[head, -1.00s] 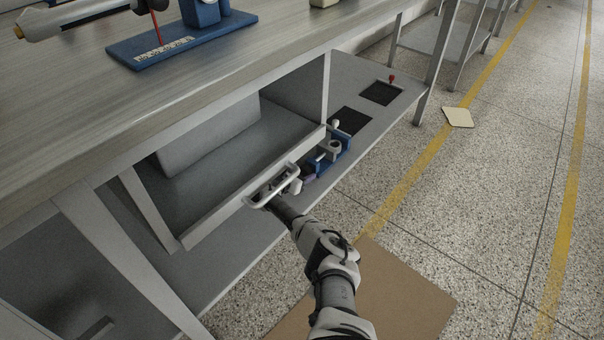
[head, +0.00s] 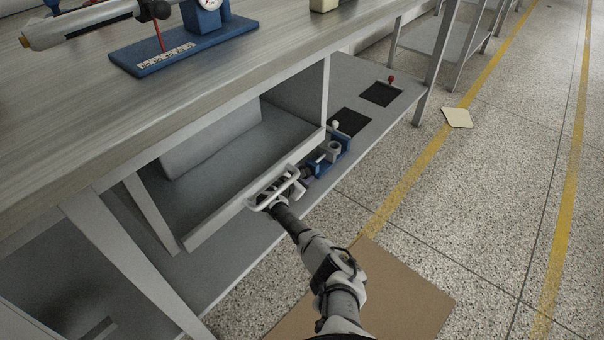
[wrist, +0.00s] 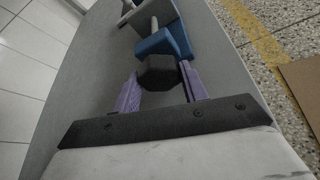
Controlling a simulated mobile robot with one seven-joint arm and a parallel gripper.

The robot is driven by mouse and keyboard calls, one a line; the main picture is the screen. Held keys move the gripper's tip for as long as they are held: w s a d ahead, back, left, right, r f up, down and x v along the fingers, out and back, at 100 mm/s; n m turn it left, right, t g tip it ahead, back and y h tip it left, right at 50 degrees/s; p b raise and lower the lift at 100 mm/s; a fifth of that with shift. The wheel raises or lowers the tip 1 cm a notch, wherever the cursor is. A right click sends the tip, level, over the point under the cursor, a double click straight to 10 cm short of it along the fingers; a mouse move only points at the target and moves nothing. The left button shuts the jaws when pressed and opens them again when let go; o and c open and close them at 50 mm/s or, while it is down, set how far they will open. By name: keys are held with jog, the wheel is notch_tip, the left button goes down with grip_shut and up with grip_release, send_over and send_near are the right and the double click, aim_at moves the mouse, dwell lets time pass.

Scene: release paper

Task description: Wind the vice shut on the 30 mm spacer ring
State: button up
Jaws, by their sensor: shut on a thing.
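The small blue vice (head: 345,147) sits on the lower shelf under the bench, just right of the drawer-like box. A pale grey ring-shaped piece (head: 333,148) shows at the vice, apparently the spacer ring; I cannot tell how tightly the jaws bear on it. My gripper (head: 306,174) is at the near left end of the vice. In the wrist view, the purple fingers of my gripper (wrist: 160,76) are shut on a dark hexagonal knob (wrist: 158,70), one finger on each side. The vice's blue end block (wrist: 165,43) stands just beyond the knob.
The grey box wall (head: 245,205) runs close along my gripper's left side. The shelf has two dark squares (head: 380,94), one with a red knob (head: 391,79) beside it. The bench top (head: 200,100) overhangs at left. Open floor lies right.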

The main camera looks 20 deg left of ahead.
jog(key=shift+d+m+t+y, duration=0.1)
jog(key=shift+m+t+y, duration=0.25)
jog(key=shift+m, duration=0.45)
jog(key=o, duration=1)
jog(key=shift+c, duration=0.2)
jog(key=shift+s+r+p, duration=0.4)
jog(key=shift+s+p, duration=0.2)
jog(key=shift+p, duration=0.25)
jog(key=p+v, duration=1)
jog(key=shift+s+r, duration=0.2)
jog(key=shift+s, duration=0.15)
jog(key=shift+s+a+p, duration=0.2)
jog(key=shift+s+p, duration=0.5)
jog(key=shift+s, duration=0.1)
